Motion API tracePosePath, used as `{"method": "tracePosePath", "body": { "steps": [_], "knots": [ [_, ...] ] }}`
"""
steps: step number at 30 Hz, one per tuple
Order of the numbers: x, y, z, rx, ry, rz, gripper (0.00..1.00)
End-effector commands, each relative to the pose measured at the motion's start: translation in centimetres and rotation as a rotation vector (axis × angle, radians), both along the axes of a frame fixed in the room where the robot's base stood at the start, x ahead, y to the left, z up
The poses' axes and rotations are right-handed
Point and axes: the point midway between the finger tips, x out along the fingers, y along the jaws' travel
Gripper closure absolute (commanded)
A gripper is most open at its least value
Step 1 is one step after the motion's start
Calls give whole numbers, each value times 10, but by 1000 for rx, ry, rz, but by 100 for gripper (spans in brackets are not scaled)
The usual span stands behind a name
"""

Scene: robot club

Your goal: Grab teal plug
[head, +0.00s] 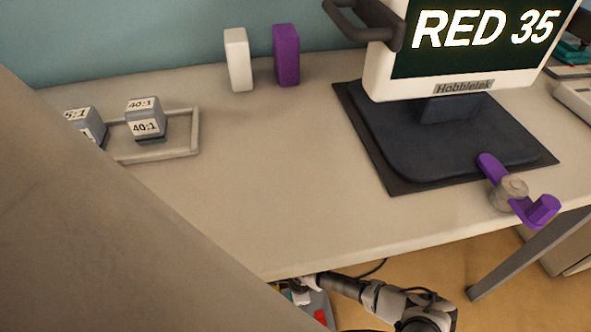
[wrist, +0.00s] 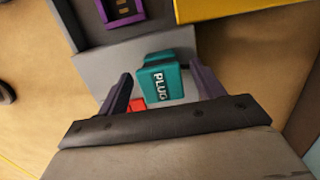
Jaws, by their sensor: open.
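The teal plug (wrist: 161,81) is a small block with the word PLUG on its front face. It shows in the middle of the wrist view, standing on a grey surface. My gripper (wrist: 160,88) is open in the wrist view, with one dark finger to the left of the plug and one to the right. The fingers look apart from the plug. In the head view my arm reaches below the table's front edge, and the plug cannot be made out there.
A red piece (wrist: 137,105) lies close to the left finger. A yellow block (wrist: 235,8) and a dark socket with a purple part (wrist: 124,8) are beyond the plug. The table (head: 270,180) overhangs my arm; a monitor (head: 470,50) and purple-ended crank (head: 512,190) stand on it.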

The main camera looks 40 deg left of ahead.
Motion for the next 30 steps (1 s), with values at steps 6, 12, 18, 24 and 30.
{"method": "tracePosePath", "body": {
  "steps": [6, 12, 18, 24, 30],
  "knots": [
    [0, 1, -17, 1, -2, 0, 33],
    [0, 1, -16, 0, -1, -1, 35],
    [0, 1, -16, 0, -1, -1, 62],
    [-1, 1, -16, 1, -1, -1, 82],
    [-1, 1, -15, 1, -1, -1, 82]
  ]
}}
